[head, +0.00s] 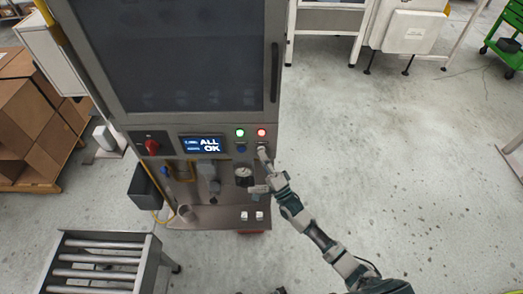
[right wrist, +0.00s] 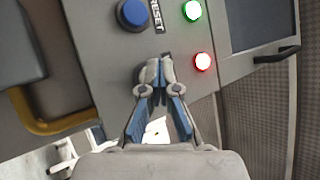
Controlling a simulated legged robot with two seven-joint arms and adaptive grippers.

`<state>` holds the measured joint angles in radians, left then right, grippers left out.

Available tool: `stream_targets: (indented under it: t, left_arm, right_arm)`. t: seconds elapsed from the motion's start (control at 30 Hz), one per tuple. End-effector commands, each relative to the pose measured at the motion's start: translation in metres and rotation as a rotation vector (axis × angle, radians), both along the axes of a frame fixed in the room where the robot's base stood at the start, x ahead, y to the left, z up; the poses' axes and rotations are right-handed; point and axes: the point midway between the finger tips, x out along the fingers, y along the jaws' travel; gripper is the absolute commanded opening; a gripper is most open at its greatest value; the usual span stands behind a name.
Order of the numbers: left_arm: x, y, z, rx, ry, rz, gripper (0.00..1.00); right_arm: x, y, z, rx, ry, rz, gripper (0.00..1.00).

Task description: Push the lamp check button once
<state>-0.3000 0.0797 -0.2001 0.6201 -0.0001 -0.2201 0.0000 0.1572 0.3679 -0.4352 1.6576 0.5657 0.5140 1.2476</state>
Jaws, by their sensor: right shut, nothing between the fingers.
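The machine's control panel (head: 220,140) has a lit green lamp (head: 239,133) and a lit red lamp (head: 261,132). Below the green lamp is a blue button (head: 241,149), which the right wrist view shows beside a RESET label (right wrist: 157,14). My right gripper (head: 262,150) is shut and empty, its fingertips at the panel just below the red lamp. In the right wrist view the closed fingertips (right wrist: 153,68) cover the panel spot near the RESET label. No button marked lamp check is readable; the fingers may hide it. I cannot tell whether they touch the panel. My left gripper is not in view.
A gauge (head: 243,171) and other fittings sit below the panel. A roller conveyor (head: 100,262) stands at the lower left. The floor at the right is open.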

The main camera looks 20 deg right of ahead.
Motion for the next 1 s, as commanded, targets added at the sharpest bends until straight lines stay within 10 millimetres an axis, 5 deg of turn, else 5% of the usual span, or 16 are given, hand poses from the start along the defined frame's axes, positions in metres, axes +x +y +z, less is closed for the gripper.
stream_targets:
  t: [1.0]
  left_arm:
    - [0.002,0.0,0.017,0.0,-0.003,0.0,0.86]
  right_arm:
    - [-0.033,0.008,0.001,0.001,0.001,0.0,0.0]
